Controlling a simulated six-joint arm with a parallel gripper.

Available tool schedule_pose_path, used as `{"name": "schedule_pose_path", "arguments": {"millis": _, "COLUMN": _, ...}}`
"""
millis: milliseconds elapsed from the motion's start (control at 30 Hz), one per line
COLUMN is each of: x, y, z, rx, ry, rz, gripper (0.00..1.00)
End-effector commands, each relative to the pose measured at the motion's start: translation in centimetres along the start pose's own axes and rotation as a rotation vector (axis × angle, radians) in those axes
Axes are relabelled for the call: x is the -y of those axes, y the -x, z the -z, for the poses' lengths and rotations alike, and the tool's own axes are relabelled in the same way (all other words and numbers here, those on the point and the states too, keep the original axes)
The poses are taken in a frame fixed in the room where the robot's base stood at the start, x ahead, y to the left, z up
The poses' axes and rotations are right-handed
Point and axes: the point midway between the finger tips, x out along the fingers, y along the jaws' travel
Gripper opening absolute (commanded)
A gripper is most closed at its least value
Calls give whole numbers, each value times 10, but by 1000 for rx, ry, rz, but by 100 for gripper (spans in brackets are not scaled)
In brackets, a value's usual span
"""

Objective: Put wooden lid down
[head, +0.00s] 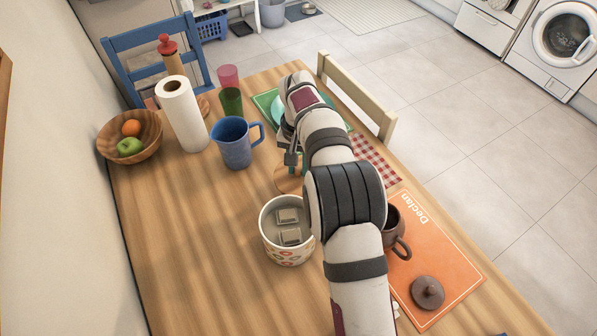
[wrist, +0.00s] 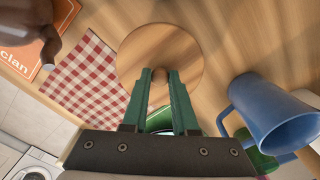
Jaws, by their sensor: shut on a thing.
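The round wooden lid (wrist: 160,42) shows in the wrist view with its small knob (wrist: 160,75) between my fingertips. My gripper (wrist: 161,88) is shut on this knob. In the head view the lid (head: 286,180) is partly hidden behind my arm, just beyond the patterned white canister (head: 286,256). My gripper (head: 291,160) is above it there. I cannot tell whether the lid touches the table or hangs slightly above it. The canister is open and has two pale square pieces inside.
A blue mug (head: 236,145) stands left of the lid. A red checked cloth (head: 377,166) lies to the right. A brown pot (head: 394,226) and a brown lid (head: 428,291) are on the orange mat (head: 440,250). The wooden table (head: 190,235) is clear left of the canister.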

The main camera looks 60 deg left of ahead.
Motion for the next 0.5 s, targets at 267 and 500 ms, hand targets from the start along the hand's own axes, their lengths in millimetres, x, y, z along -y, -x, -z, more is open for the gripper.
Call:
{"name": "schedule_pose_path", "arguments": {"millis": 267, "x": 9, "y": -37, "z": 0, "rx": 2, "ry": 0, "rz": 0, "gripper": 0}}
{"name": "schedule_pose_path", "arguments": {"millis": 500, "x": 9, "y": -45, "z": 0, "rx": -1, "ry": 0, "rz": 1, "gripper": 0}}
